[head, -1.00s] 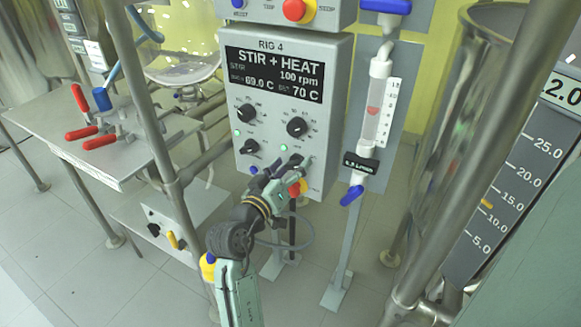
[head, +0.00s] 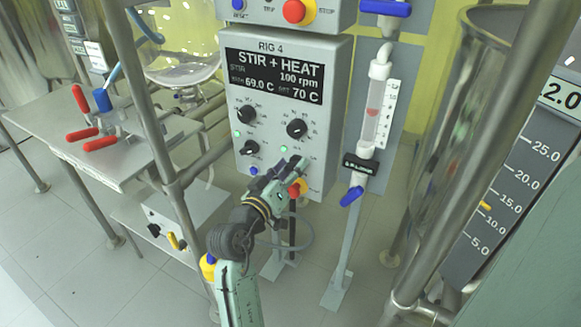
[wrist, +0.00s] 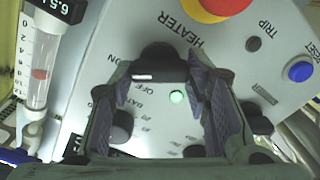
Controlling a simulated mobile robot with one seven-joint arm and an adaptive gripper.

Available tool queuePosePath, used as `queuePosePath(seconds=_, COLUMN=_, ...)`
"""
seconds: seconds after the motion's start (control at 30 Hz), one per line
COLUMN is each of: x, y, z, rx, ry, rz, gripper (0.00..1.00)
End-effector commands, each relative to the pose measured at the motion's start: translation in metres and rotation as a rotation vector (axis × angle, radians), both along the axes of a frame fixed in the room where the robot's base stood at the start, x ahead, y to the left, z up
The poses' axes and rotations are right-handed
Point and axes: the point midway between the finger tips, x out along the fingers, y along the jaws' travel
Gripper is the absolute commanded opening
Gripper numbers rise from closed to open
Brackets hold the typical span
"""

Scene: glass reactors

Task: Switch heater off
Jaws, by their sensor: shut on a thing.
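The grey Rig 4 control box (head: 333,120) stands in the middle of the head view. Its display (head: 273,76) reads STIR + HEAT, 100 rpm, 69.0 C, set 70 C. My gripper (head: 290,172) is at the box's lower right and covers the heater knob there. In the wrist view, the black heater knob (wrist: 160,62) sits between the fingers of my gripper (wrist: 174,80), beside the upside-down word HEATER. The fingers are shut on it. A white mark shows on the knob. A green lamp (wrist: 177,96) near it is lit.
A red stop button (head: 294,10) on a yellow base is above the display. Other black knobs (head: 297,128) are close to my gripper. A flowmeter (head: 374,112) with blue valves stands to the right. Steel posts (head: 150,100) stand left.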

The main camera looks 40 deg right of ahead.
Motion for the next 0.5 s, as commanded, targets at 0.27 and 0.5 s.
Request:
queuePosePath(seconds=0.27, x=0.0009, y=0.0008, z=0.0026, rx=-0.070, ry=0.174, rz=0.001, gripper=0.15)
queuePosePath(seconds=0.5, x=0.0015, y=0.0010, z=0.0027, rx=-0.156, ry=0.383, rz=0.002, gripper=0.15)
